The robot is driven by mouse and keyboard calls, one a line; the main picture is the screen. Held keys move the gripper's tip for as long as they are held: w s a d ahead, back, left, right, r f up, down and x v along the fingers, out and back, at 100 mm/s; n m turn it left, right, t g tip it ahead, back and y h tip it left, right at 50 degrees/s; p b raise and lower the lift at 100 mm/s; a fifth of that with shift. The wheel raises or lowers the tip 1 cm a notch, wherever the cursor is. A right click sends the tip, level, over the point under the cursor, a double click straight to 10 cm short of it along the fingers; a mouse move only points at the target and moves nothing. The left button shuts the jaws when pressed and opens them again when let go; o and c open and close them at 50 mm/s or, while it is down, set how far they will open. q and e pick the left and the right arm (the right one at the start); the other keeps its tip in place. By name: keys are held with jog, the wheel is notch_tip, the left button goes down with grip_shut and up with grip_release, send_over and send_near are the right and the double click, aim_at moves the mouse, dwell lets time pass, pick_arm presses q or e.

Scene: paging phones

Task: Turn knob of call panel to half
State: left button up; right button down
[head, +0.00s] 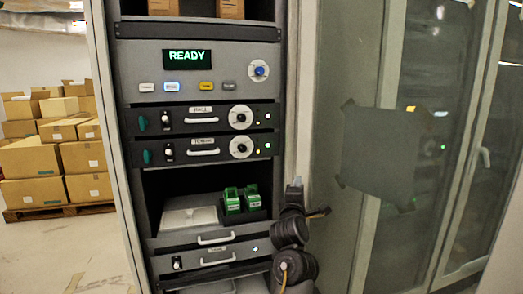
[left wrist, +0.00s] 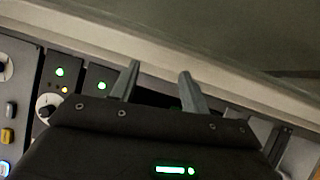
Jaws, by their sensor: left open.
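The panel (head: 220,104) with a green READY display (head: 187,59) is in the upper rack. I take it for the call panel. Its blue knob (head: 259,70) sits on a pale dial at the right; its setting is too small to read. Part of a dial (left wrist: 4,66), probably this one, shows at the left edge of the left wrist view. My left gripper (left wrist: 156,82) is open and empty, by the rack's right edge. In the head view the gripper (head: 295,187) is below and right of the knob, apart from it. My right gripper is not in view.
Two dark units with dials (head: 241,117) (head: 241,146) sit below the panel. A shelf holds green devices (head: 231,200) (head: 252,197). Glass doors (head: 340,100) stand close on the right. Cardboard boxes (head: 30,160) are stacked at the far left.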

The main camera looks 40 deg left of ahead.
pick_arm(q)
jog(key=s+a+r+n+g+y, duration=0.1)
jog(key=a+r+n+y, duration=0.15)
jog(key=r+n, duration=0.6)
jog(key=s+a+r+n+y, duration=0.15)
jog(key=r+n+y, duration=0.3)
jog(key=r, duration=0.65)
jog(key=n+g+y, duration=0.3)
jog(key=n+g, duration=0.1)
jog(key=n, duration=0.6)
send_near(261, 73)
jog(key=p+x, duration=0.3)
jog(key=x, duration=0.4)
jog(key=shift+a+r, duration=0.15)
jog(key=shift+w+a+r, duration=0.2)
jog(key=shift+w+a, duration=0.15)
jog(key=shift+a, duration=0.2)
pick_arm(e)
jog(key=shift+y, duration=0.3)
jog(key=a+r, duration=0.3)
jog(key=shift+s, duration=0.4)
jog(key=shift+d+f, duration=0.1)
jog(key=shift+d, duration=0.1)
pick_arm(q)
jog(key=c, duration=1)
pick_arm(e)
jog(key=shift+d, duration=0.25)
